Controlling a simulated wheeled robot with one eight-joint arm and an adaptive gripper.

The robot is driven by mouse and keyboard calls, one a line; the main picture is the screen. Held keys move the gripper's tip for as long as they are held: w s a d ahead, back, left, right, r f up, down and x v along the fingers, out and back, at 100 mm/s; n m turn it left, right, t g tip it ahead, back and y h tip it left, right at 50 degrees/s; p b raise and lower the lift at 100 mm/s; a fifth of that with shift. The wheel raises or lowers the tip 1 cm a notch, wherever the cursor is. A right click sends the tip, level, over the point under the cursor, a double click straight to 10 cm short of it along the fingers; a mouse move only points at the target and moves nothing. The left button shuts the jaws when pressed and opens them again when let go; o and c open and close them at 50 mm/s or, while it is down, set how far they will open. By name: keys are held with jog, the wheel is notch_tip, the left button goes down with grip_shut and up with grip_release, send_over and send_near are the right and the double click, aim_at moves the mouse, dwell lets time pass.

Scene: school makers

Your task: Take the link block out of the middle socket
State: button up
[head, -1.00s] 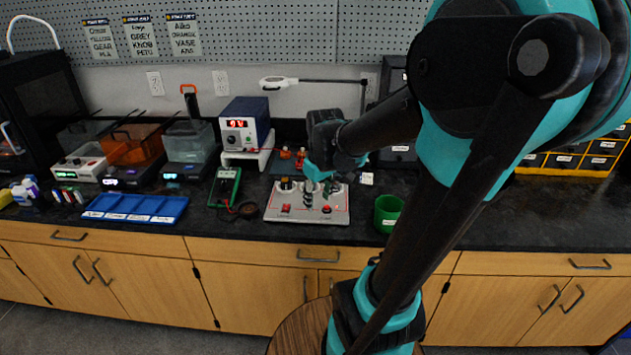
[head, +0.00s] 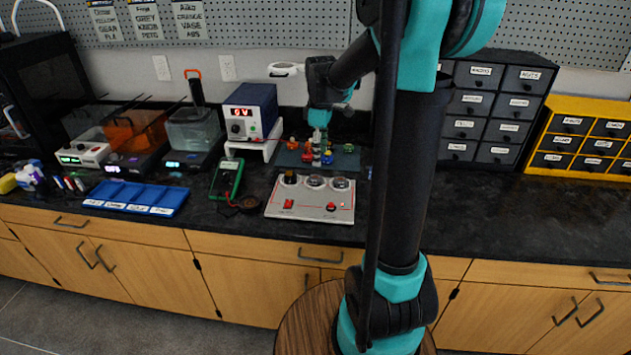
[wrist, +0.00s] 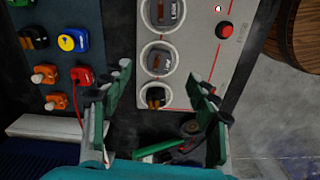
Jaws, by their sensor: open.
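The socket panel (head: 310,205), a pale plate with three round sockets in a row, lies on the bench. The middle socket (head: 315,181) holds a dark grey block, also in the wrist view (wrist: 159,60); its label is too small to read. The end socket at the wrist view's top holds a similar labelled block (wrist: 165,12). The other end socket holds a black and orange-brown piece (wrist: 155,97). My gripper (head: 318,157) is open and empty, behind the panel over the parts mat in the head view. Its spread fingers show in the wrist view (wrist: 158,105).
The mat (head: 290,158) carries several coloured parts behind the panel. A green multimeter (head: 227,178) with leads lies left of it, near a blue tray (head: 135,197). A power supply (head: 250,112) stands behind left. Bench right of my arm is clear.

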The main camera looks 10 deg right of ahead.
aim_at(319, 178)
jog(key=shift+a+f, duration=0.2)
jog(key=shift+f, duration=4.1)
jog(key=shift+c, duration=0.6)
jog(key=c, duration=1)
